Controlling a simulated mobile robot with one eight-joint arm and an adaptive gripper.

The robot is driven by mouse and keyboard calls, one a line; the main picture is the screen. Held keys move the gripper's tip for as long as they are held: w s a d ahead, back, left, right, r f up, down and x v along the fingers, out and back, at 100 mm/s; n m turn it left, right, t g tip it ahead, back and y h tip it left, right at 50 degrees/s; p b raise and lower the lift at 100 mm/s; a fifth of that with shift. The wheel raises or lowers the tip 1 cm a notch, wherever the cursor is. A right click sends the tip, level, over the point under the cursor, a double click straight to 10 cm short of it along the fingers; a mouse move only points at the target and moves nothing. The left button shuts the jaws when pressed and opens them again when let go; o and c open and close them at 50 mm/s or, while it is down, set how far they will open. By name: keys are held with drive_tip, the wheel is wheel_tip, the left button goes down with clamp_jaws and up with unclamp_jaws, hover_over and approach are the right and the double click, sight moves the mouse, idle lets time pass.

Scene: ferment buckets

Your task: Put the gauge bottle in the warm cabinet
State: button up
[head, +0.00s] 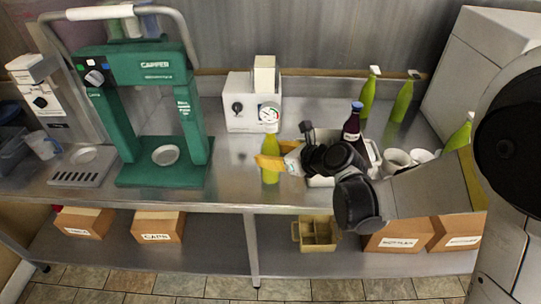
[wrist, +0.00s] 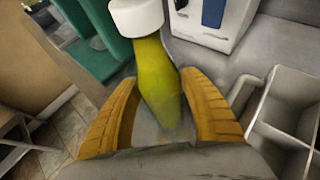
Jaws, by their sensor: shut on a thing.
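The gauge bottle (head: 270,173) is green, with a white cap and a round dial gauge (head: 269,113) on top. It is upright over the front part of the steel counter; I cannot tell whether its base touches. My gripper (head: 271,162) reaches it from the right and is shut on its body. In the wrist view the yellow fingers (wrist: 160,82) lie on both sides of the green bottle (wrist: 155,65), below its white cap (wrist: 137,16). A large pale cabinet (head: 470,65) stands at the right; I cannot tell whether it is the warm cabinet.
A green capper (head: 150,65) stands left of the bottle, and a white box with a knob (head: 240,105) behind it. A dark bottle (head: 352,125), white mugs (head: 396,158) and several green bottles (head: 369,95) stand to the right. Cartons and a divided crate (head: 318,233) are on the lower shelf.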

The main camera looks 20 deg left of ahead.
sight(276, 120)
wheel_tip(276, 120, up, 12)
drive_tip(key=p, duration=0.5)
drive_tip(key=shift+f, duration=0.25)
drive_tip(key=shift+d, duration=0.1)
